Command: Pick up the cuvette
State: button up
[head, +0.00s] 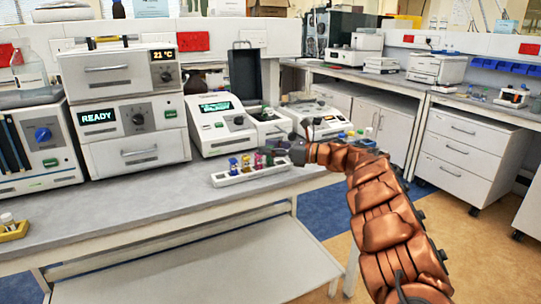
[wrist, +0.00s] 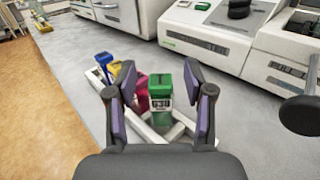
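A white rack (head: 236,181) on the bench holds a row of small coloured pieces: blue (head: 233,165), yellow (head: 246,163), magenta (head: 258,160) and green. The wrist view shows the green piece (wrist: 160,92), marked 630, upright at the near end of the rack (wrist: 178,130). I cannot tell for certain which piece is the cuvette. My gripper (wrist: 160,75) is open, with its two fingers on either side of the green piece and a gap on both sides. The magenta piece (wrist: 141,95) is close by the left finger. In the head view my gripper (head: 293,153) partly hides the rack's right end.
A white instrument with a lit screen (head: 220,125) and a raised dark lid (head: 245,75) stands behind the rack. Another white instrument (head: 318,118) is to its right. Stacked units (head: 130,105) stand left.

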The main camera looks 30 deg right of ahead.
aim_at(270, 146)
grip_shut()
dwell(0.4)
jog(key=shift+r, duration=1.85)
jog(key=shift+s+d+f+b, duration=0.1)
jog(key=shift+s+d+b, duration=0.15)
jog(key=shift+s, duration=0.35)
jog(key=s+d+r+b, duration=0.1)
jog(key=s+d+b, duration=0.2)
jog(key=s, duration=1.1)
jog(key=shift+s+r, duration=0.2)
jog(key=shift+r, duration=0.05)
